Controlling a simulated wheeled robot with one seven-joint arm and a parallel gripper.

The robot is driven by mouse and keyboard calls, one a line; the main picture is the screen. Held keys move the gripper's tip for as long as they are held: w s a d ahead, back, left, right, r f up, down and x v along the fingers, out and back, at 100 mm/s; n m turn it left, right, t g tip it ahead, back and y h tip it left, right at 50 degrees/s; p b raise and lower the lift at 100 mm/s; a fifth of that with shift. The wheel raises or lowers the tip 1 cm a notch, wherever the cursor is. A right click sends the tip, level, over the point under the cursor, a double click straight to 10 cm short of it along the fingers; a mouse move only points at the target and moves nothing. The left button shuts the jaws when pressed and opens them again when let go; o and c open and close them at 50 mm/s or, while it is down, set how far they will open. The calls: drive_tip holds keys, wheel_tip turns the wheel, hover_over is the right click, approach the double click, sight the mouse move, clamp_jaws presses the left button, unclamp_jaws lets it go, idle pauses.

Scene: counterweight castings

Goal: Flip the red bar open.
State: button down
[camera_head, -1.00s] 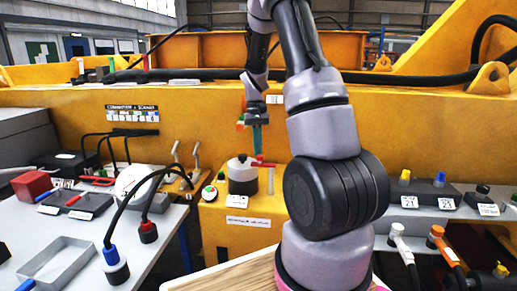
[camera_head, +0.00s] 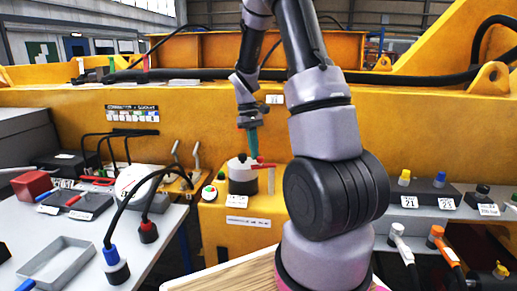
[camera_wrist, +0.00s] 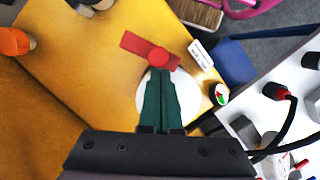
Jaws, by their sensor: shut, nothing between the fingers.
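The red bar (camera_head: 263,166) sits on top of a dark round housing (camera_head: 242,182) with a pale top, on the yellow machine ledge. In the wrist view the red bar (camera_wrist: 136,44) points up and left from a round red hub (camera_wrist: 158,57) at the edge of the pale disc (camera_wrist: 185,85). My gripper (camera_head: 254,156) has its green fingers together, pointing down just above the housing's top. In the wrist view the fingertips of my gripper (camera_wrist: 158,73) are close to the red hub; I cannot tell whether they touch it.
A small round dial (camera_head: 209,193) is left of the housing, with a white label (camera_head: 248,221) below. Two metal levers (camera_head: 196,158) stand farther left. Black cables and a grey tray (camera_head: 57,265) are on the left table. An orange knob (camera_wrist: 14,41) shows in the wrist view.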

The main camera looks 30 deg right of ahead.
drive_tip(key=s+n, duration=0.1)
drive_tip(key=n, duration=0.1)
drive_tip(key=s+a+n+h, duration=0.1)
drive_tip(key=n, duration=0.1)
drive_tip(key=shift+s+n, duration=0.15)
drive_tip(key=shift+n, duration=0.15)
drive_tip(key=s+n, duration=0.1)
drive_tip(key=n, duration=0.1)
drive_tip(key=s+n+t, duration=0.1)
drive_tip(key=n, duration=0.1)
drive_tip(key=s+n+h, duration=0.1)
drive_tip(key=s+n, duration=0.1)
drive_tip(key=n, duration=0.1)
drive_tip(key=shift+d+t, duration=0.3)
drive_tip(key=shift+t, duration=0.1)
drive_tip(key=shift+s, duration=0.15)
drive_tip(key=w+a+r, duration=0.2)
drive_tip(key=a+r, duration=0.4)
drive_tip(key=r, duration=0.3)
drive_tip(key=shift+w+r, duration=0.15)
drive_tip(key=shift+r, duration=0.2)
